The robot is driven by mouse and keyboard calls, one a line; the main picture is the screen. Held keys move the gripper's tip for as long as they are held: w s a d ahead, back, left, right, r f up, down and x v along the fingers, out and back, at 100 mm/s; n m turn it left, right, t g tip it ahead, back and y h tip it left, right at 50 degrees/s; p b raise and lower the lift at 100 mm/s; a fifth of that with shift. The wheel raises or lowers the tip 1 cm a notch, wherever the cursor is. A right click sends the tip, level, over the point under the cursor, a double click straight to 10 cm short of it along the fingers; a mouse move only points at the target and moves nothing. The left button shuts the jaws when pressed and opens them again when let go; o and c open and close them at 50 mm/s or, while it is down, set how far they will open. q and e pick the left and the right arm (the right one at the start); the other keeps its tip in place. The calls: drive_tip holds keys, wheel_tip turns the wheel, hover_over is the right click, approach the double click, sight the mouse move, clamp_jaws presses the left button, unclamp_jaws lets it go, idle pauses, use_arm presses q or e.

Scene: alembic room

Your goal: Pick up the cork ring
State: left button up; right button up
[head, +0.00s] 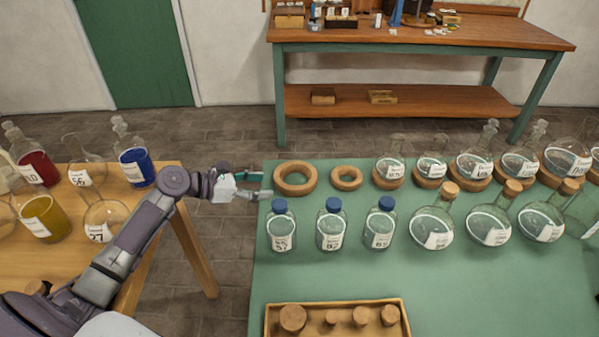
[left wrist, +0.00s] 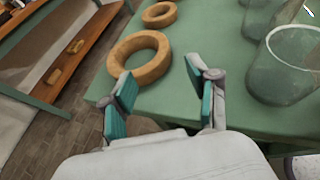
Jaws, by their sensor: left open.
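Two empty cork rings lie flat on the green table (head: 330,275). The larger cork ring (head: 295,179) is near the table's far left corner, and a smaller cork ring (head: 346,178) lies to its right. In the left wrist view the larger ring (left wrist: 140,60) is just ahead of the fingers, and the smaller one (left wrist: 159,14) is beyond it. My left gripper (head: 262,187) is at the table's left edge, left of the larger ring. In the left wrist view the left gripper (left wrist: 161,106) is open with nothing between its fingers. My right gripper is not in view.
Blue-capped bottles (head: 332,225) stand just in front of the rings. Several flasks (head: 432,228) fill the right side, some seated on cork rings. A tray of corks (head: 337,305) is at the front. Coloured flasks stand on the wooden table (head: 70,258) at left.

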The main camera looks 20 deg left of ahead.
sight(302, 186)
use_arm(q)
drive_tip(key=x, duration=0.6)
drive_tip(key=shift+d, duration=0.15)
drive_tip(key=shift+w+d+f, duration=0.1)
drive_tip(key=shift+w+d, duration=0.1)
drive_tip(key=shift+w, duration=0.15)
drive_tip(key=shift+w+d+f, duration=0.25)
drive_tip(key=shift+w+d, duration=0.15)
drive_tip(key=x, duration=0.4)
drive_tip(key=shift+w+d+f+b, duration=0.1)
drive_tip(key=shift+w+d+b, duration=0.1)
drive_tip(key=shift+b, duration=0.1)
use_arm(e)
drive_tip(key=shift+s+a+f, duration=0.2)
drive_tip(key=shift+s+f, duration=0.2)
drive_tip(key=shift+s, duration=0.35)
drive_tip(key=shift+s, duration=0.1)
use_arm(q)
drive_tip(key=shift+c, duration=1.4)
clamp_jaws()
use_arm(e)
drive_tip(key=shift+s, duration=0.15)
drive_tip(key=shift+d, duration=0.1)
